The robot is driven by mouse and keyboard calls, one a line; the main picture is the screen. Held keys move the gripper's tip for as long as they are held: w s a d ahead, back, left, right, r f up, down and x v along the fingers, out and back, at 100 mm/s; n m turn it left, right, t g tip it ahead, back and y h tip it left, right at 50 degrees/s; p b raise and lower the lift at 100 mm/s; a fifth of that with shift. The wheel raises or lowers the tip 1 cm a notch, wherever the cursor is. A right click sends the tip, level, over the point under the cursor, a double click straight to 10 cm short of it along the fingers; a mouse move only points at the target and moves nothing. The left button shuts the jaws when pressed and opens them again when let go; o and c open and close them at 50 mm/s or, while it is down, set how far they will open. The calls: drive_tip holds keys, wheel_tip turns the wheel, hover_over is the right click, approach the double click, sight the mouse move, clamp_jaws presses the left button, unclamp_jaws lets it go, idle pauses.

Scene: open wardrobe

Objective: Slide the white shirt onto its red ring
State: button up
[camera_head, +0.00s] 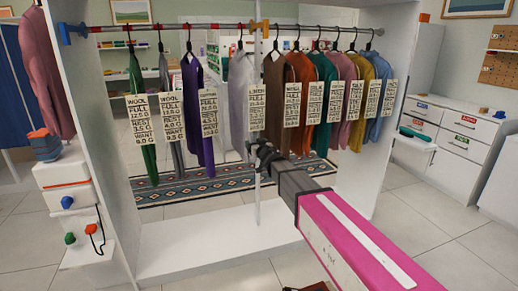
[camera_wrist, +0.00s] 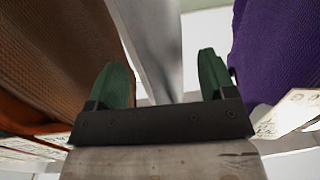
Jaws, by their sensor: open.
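The white shirt (camera_head: 238,90) hangs from the rail left of the middle post, between the purple shirt and the brown shirt. A pale grey-white strip (camera_wrist: 150,40) fills the middle of the wrist view; I cannot tell whether it is the shirt or the post. My gripper (camera_head: 262,150) is beside the post, below the hanging tags and well under the rail. Its green fingers (camera_wrist: 165,88) are apart, with no shirt visibly clamped between them.
A purple shirt (camera_head: 193,90) hangs left and a brown shirt (camera_head: 275,85) right; both crowd the wrist view. Tagged shirts fill the rail (camera_head: 180,27) on both sides. The wardrobe floor (camera_head: 210,246) is clear.

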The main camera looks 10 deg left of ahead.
drive_tip(key=x, duration=0.4)
drive_tip(key=shift+w+a, duration=0.2)
drive_tip(key=shift+w, duration=0.15)
drive_tip(key=c, duration=1.2)
drive_tip(key=shift+s+a, duration=1)
drive_tip(key=shift+a, duration=0.65)
drive_tip(key=shift+s+a, duration=1)
drive_tip(key=shift+a, duration=0.6)
drive_tip(key=shift+s+a, duration=1)
drive_tip(key=shift+a, duration=0.65)
drive_tip(key=o, duration=1.2)
drive_tip(key=shift+s, duration=0.1)
